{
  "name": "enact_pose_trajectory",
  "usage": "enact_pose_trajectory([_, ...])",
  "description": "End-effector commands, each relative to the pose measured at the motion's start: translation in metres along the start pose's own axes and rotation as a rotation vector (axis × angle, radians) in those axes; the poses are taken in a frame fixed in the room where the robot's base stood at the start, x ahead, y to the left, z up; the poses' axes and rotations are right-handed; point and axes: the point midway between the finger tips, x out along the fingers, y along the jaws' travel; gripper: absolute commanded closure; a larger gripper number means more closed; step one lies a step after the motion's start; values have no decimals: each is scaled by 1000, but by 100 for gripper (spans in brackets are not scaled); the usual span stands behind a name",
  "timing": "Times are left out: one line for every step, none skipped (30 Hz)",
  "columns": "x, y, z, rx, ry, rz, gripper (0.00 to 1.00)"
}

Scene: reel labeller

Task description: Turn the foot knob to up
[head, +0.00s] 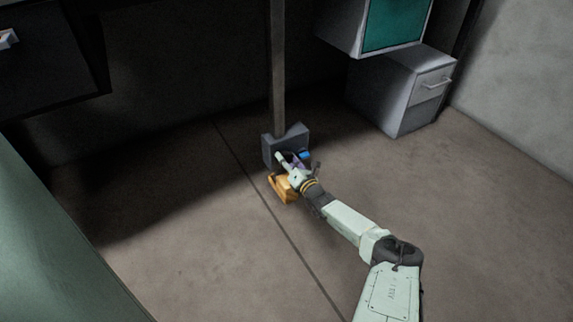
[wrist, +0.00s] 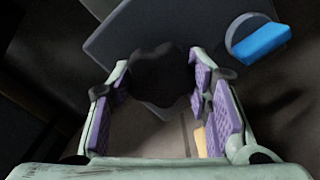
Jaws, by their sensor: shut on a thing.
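A dark, lobed knob (wrist: 160,78), which looks like the foot knob, is on the grey foot block (wrist: 110,40). In the wrist view my gripper (wrist: 160,95) has its purple-padded fingers on either side of the knob, shut on it. I cannot make out a pointer or mark on the knob, so its setting is unclear. In the head view my gripper (head: 293,163) is low at the front of the grey block (head: 270,150), and hides the knob there.
A blue handle (wrist: 262,42) on a round grey disc is right of the knob, and also shows in the head view (head: 305,154). A yellow pedal-like part (head: 281,190) is on the floor by my gripper. A post (head: 278,70) rises from the block. A grey drawer cabinet (head: 400,90) stands right.

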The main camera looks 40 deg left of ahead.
Motion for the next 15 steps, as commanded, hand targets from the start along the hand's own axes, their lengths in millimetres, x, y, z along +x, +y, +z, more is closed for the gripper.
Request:
enact_pose_trajectory([-1, -3, -3, 33, 0, 0, 83])
enact_pose_trajectory([-1, -3, -3, 52, 0, 0, 83])
enact_pose_trajectory([0, -3, -2, 76, 0, 0, 83])
enact_pose_trajectory([0, -3, -3, 93, 1, 0, 83])
enact_pose_trajectory([0, -3, -2, 109, 0, -1, 83])
enact_pose_trajectory([0, -3, -2, 129, 0, -1, 83])
enact_pose_trajectory([0, -2, -2, 142, 0, -1, 83])
enact_pose_trajectory([0, -2, -2, 155, 0, -2, 83])
enact_pose_trajectory([0, -2, -1, 168, 0, -2, 83])
enact_pose_trajectory([-1, -2, -1, 177, 0, -2, 83])
enact_pose_trajectory([-1, -2, -1, 186, 1, -2, 83])
enact_pose_trajectory([0, -2, -1, 198, 1, -2, 83])
enact_pose_trajectory([0, -2, -1, 205, 1, -2, 83])
enact_pose_trajectory([0, -1, -1, 210, 1, -2, 83])
enact_pose_trajectory([0, -1, -1, 215, 1, -2, 83])
